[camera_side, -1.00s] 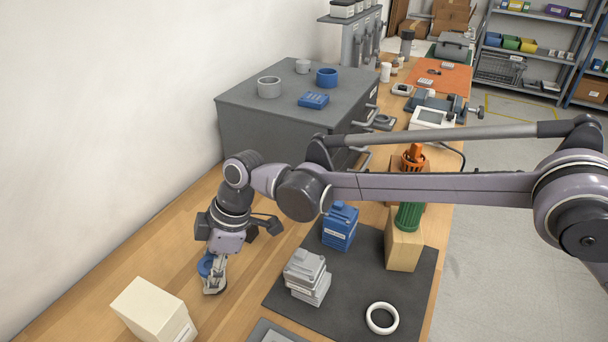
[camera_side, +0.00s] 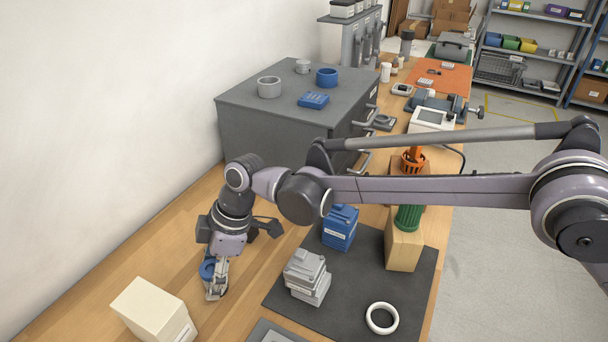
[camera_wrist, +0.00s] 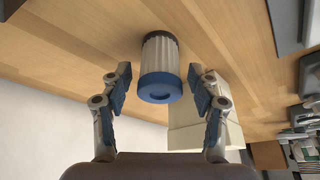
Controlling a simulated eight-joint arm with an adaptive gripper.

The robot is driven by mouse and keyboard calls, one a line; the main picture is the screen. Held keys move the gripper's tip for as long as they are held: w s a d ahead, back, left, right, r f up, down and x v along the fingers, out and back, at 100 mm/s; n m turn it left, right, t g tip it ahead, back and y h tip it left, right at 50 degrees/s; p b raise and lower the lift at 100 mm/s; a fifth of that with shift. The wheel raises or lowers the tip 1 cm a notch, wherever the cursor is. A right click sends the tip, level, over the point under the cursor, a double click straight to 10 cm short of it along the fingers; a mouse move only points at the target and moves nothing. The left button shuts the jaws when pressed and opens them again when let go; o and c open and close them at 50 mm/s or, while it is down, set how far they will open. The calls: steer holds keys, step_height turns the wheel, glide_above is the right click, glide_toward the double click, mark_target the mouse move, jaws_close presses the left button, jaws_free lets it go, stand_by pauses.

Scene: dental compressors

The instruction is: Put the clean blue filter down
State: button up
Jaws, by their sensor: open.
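The clean blue filter, a white pleated cylinder with a blue end cap, shows in the wrist view (camera_wrist: 160,68). It stands on the wooden bench, between and just beyond my two fingertips. My gripper (camera_wrist: 160,90) is open, with a visible gap between each blue-padded finger and the filter. In the side view my gripper (camera_side: 216,288) points down at the bench, left of the dark mat. The filter's blue part (camera_side: 207,268) shows there beside the fingers, which partly hide it.
A cream box (camera_side: 152,308) stands close in front of my gripper. The dark mat (camera_side: 350,297) at right holds a grey part (camera_side: 306,275), a blue part (camera_side: 340,228), a white ring (camera_side: 382,318) and a wooden block (camera_side: 404,246). A grey cabinet (camera_side: 250,130) stands behind.

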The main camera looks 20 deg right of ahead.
steer(key=v, duration=1.2)
steer(key=d+r+m+t+h, duration=0.1)
steer(key=d+r+m+t, duration=0.2)
steer(key=d, duration=0.9)
steer(key=d+r+m+t, duration=0.1)
steer(key=d+r+m, duration=0.3)
steer(key=d, duration=0.8)
steer(key=s+d+f+m+t+h, duration=0.1)
steer(key=s+d+f+m, duration=0.1)
steer(key=d, duration=0.5)
steer(key=s+d+f+m+t+h, duration=0.1)
steer(key=s+d+f+m, duration=0.2)
steer(key=s+d+m, duration=0.2)
steer(key=s+d+f+m+t+h, duration=0.1)
steer(key=s+d+f+m, duration=0.2)
steer(key=s+d, duration=0.4)
steer(key=d+m, duration=0.1)
steer(key=d, duration=0.2)
steer(key=shift+s+d+f+h, duration=0.2)
steer(key=shift+s+d+h, duration=0.05)
steer(key=shift+h, duration=0.05)
